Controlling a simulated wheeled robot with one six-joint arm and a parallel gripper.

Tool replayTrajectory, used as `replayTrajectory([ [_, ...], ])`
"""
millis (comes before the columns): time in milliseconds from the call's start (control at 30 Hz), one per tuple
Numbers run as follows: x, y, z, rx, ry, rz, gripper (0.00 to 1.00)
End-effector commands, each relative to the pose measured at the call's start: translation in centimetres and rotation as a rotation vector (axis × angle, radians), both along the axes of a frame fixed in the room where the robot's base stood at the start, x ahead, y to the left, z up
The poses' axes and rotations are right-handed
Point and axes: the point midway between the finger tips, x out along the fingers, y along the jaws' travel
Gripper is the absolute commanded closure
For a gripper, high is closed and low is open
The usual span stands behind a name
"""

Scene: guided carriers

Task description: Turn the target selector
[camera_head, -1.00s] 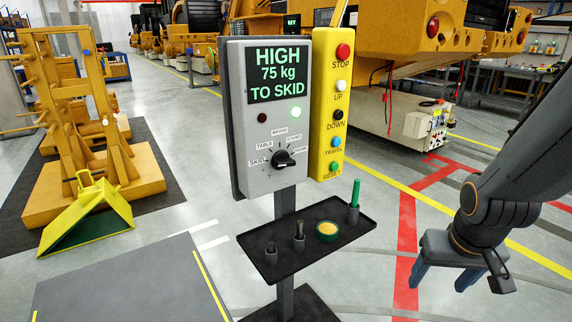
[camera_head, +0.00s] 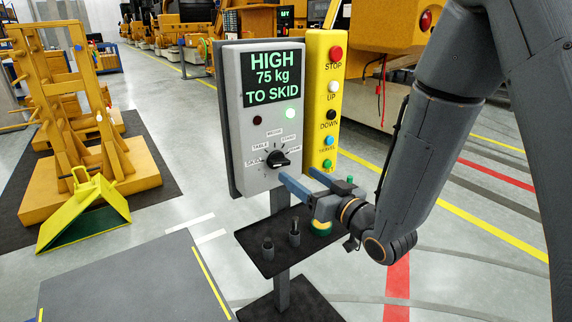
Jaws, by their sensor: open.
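The target selector (camera_head: 279,159) is a black rotary knob on the lower front of the grey control box (camera_head: 262,185). Printed labels stand around it, among them SKID at the left and TABLE above that. The knob's exact pointing is too small to tell.
A yellow button strip (camera_head: 322,100) stands right beside the box. A dark tray (camera_head: 262,258) below my gripper bears small tools, partly hidden by it. A yellow-green wedge (camera_head: 85,215) and an orange stand (camera_head: 95,160) are at the left.

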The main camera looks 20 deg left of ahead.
Motion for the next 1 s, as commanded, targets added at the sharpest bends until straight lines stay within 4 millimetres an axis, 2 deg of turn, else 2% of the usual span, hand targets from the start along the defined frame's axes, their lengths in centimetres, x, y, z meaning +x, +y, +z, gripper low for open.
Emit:
replayTrajectory([
  [433,4.0,4.7,0.1,0.000,-0.002,0.001,0.34],
  [600,4.7,5.5,0.1,0.001,-0.001,-0.001,0.34],
  [867,4.8,5.6,0.0,-0.001,-0.001,-0.001,0.34],
  [1000,4.8,5.6,0.0,-0.001,-0.001,-0.002,0.56],
])
